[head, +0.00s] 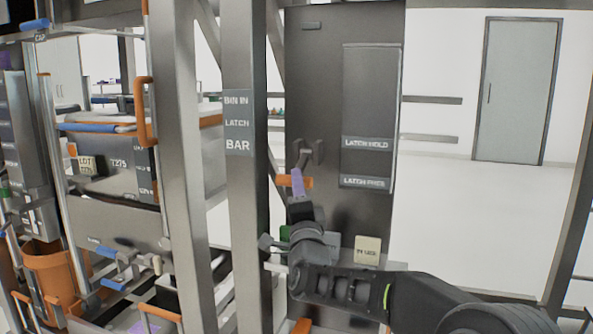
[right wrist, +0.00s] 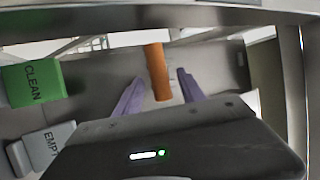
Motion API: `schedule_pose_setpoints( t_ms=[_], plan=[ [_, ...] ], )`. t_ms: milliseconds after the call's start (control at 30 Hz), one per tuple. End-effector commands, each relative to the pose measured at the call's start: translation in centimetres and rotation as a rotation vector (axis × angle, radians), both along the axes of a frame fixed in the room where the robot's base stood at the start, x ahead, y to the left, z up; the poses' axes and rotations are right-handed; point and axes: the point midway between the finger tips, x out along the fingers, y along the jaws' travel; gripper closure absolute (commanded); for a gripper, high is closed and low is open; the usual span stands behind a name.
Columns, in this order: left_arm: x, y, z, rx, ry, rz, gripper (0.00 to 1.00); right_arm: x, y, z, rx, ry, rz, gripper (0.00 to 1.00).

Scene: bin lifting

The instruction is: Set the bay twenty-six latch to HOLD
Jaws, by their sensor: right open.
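A dark panel (head: 340,100) carries a LATCH HOLD label (head: 367,144) above a LATCH FREE label (head: 364,182). An orange latch handle (head: 307,183) stands left of the labels, about level with LATCH FREE, below a grey bracket (head: 308,152). My right gripper (head: 297,174) is at the handle, its purple fingers covering part of it. In the right wrist view, the orange handle (right wrist: 158,72) lies between the open fingers (right wrist: 161,80), with a gap visible on each side. My left gripper is not in view.
A grey post (head: 245,200) with a BIN IN LATCH BAR sign stands just left of the handle. A green CLEAN tag (right wrist: 32,82) shows at the wrist view's left. Racks with bins fill the left side.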

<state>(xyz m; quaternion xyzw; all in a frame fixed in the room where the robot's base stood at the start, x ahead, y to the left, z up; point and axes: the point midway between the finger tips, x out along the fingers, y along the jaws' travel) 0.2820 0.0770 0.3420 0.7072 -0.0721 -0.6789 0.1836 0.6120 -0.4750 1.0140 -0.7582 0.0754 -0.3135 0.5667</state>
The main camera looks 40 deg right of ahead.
Motion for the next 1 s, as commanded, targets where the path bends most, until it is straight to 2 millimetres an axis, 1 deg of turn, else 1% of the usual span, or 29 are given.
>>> schedule_pose_setpoints(
  t_ms=[300, 400, 533, 800, 1000],
  plan=[
    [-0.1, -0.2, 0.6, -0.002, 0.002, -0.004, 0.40, 3.8, -2.3, 1.9, 0.001, -0.001, -0.001, 0.53],
    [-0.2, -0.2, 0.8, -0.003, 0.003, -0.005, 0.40, 4.7, -2.8, 2.4, 0.001, -0.001, -0.001, 0.53],
    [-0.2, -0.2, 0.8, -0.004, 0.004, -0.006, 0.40, 5.3, -3.2, 2.6, 0.000, 0.000, 0.000, 0.53],
    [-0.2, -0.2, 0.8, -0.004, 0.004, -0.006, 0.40, 5.4, -3.2, 2.7, 0.000, 0.000, 0.000, 0.53],
    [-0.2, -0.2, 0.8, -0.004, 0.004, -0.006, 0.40, 5.4, -3.2, 2.7, 0.000, 0.000, 0.000, 0.69]
  ],
)
